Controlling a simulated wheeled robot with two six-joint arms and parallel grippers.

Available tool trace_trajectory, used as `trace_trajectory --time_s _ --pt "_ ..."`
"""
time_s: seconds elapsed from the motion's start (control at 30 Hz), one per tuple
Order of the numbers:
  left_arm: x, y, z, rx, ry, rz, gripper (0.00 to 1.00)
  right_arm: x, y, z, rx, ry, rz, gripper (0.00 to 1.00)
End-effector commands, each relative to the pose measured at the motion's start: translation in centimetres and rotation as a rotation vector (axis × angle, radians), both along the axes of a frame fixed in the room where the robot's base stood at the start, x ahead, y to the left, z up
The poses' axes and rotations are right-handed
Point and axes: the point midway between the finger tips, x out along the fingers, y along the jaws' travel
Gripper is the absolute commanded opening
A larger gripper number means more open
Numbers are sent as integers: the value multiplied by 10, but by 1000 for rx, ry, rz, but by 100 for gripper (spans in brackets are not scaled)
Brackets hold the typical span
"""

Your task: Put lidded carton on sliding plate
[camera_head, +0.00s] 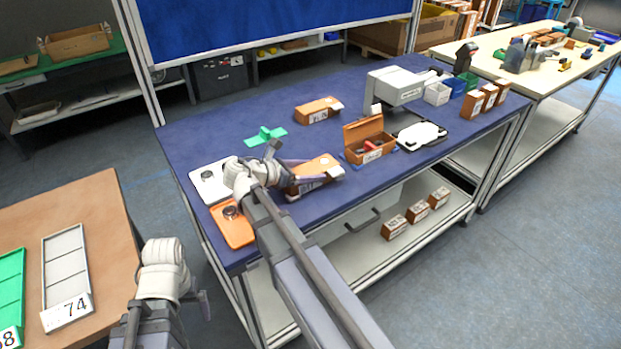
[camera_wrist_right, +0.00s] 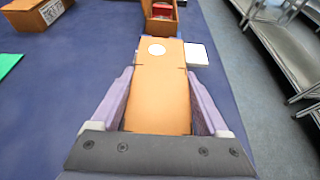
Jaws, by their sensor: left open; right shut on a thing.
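The lidded carton (camera_head: 316,172) is an orange-brown box with a white round spot on its lid. My right gripper (camera_head: 300,173) is shut on it, one finger along each long side. In the right wrist view the carton (camera_wrist_right: 162,95) points away between the fingers, a white square at its far right. I cannot tell whether it touches the blue table. A white plate with dark edges (camera_head: 421,135), likely the sliding plate, lies beyond the open carton, apart from the held one. My left gripper (camera_head: 201,302) is open and empty, low beside the brown table.
An open carton (camera_head: 368,146) with red contents stands just beyond the held carton. Another closed carton (camera_head: 318,109), a green cross-shaped piece (camera_head: 265,136) and a white scanner-like device (camera_head: 397,84) stand on the blue table (camera_head: 215,131). An orange plate (camera_head: 237,233) lies near its left edge.

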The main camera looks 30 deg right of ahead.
Motion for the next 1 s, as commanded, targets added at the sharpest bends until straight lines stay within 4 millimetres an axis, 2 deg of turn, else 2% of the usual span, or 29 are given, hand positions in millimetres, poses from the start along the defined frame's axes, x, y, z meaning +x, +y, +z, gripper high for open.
trace_trajectory --time_s 0.27,0.47,1.0 --pt "0 0 2 0 0 0 100 0 0 2 -1 0 0 24" --pt "0 0 15 0 0 0 100 0 0 15 -1 0 0 24" --pt "0 0 91 0 0 1 100 0 0 92 -1 0 0 24"
